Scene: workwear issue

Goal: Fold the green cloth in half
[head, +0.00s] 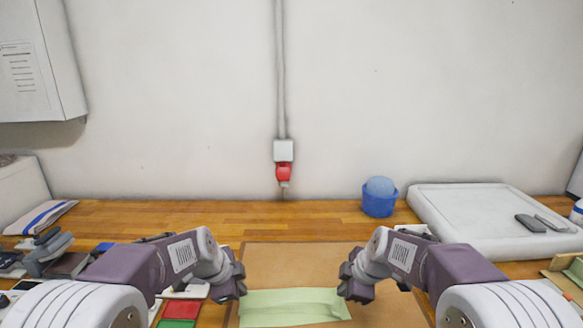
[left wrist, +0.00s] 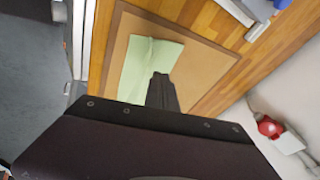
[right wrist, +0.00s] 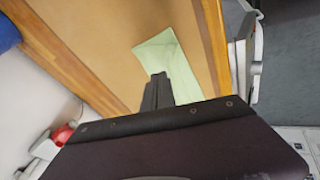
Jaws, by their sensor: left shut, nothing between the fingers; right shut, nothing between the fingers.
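The pale green cloth (head: 290,308) lies on the brown board (head: 270,257) at the bottom middle of the head view, with a crease or raised strip along it. Its near part is cut off by the picture edge. It also shows in the left wrist view (left wrist: 140,68) and the right wrist view (right wrist: 160,50). My left gripper (head: 238,285) is shut and empty by the cloth's left end. My right gripper (head: 346,286) is shut and empty by its right end. In the wrist views each gripper's shut fingers overlap the cloth; I cannot tell whether they touch it.
A blue cup (head: 379,203) with a pale blue ball stands behind the board. A large white tray (head: 440,222) with dark flat items is at the right. Red and green pieces (head: 181,309) lie left of the board. Folded striped cloth (head: 40,217) lies far left. The board's back is clear.

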